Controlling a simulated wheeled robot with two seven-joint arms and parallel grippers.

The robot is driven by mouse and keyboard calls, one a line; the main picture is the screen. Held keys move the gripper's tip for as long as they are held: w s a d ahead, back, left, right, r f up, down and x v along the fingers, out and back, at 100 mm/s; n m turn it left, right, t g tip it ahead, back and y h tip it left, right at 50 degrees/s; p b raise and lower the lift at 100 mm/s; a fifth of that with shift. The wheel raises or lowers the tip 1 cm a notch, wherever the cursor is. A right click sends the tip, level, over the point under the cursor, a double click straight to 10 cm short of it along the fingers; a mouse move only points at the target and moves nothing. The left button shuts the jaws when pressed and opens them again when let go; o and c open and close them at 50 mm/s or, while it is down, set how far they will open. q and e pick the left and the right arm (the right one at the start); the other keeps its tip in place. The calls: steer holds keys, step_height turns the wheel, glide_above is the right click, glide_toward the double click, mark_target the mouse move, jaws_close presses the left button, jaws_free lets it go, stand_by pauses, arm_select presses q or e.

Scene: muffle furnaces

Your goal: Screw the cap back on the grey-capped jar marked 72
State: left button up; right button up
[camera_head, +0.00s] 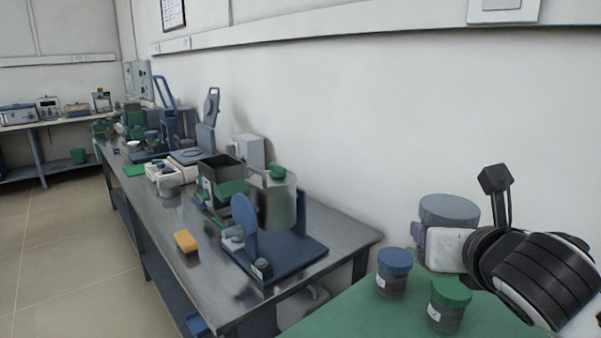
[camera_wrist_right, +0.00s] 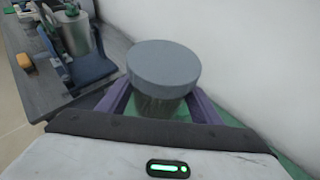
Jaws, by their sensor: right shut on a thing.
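The grey-capped jar shows in the right wrist view (camera_wrist_right: 160,106), with its wide grey cap (camera_wrist_right: 163,66) on top. In the head view the grey cap (camera_head: 449,210) shows behind my right gripper (camera_head: 432,248). The purple fingers of my right gripper (camera_wrist_right: 160,110) are on both sides of the jar body below the cap, shut on it. The cap looks seated level; I cannot tell how tight it is. The number on the jar is not visible. My left gripper is not in view.
A blue-capped jar (camera_head: 394,272) and a green-capped jar (camera_head: 449,304) stand on the green surface (camera_head: 350,318) in front of my right gripper. A wall is close behind. A metal bench (camera_head: 340,235) with equipment and an orange block (camera_head: 187,242) lies to the left.

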steer(key=s+a+f+n+y, duration=0.2)
steer(key=s+a+f, duration=0.1)
steer(key=s, duration=0.2)
steer(key=shift+a, duration=0.3)
steer(key=shift+f, duration=0.1)
steer(key=s+a, duration=0.2)
steer(key=a, duration=0.8)
steer(key=s+a, duration=0.1)
steer(key=a, duration=0.9)
steer(key=shift+s+a, duration=0.25)
steer(key=shift+s, duration=0.1)
